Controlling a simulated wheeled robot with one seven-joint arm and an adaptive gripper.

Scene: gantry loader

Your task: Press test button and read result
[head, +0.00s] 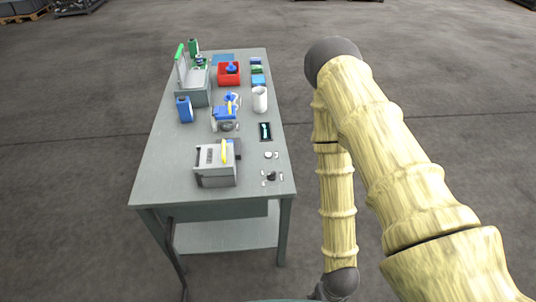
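A light grey boxy device (215,170) stands at the near end of the workbench, with a yellow item (224,151) upright at its top and dark marks on its upper face. A small dark panel-like item (265,131) with a pale shape on it lies flat near the bench's right edge. I cannot pick out a test button or a readable result at this size. My arm bends down to a dark wrist joint (341,281) at the bottom edge, right of the bench. My gripper is outside the picture.

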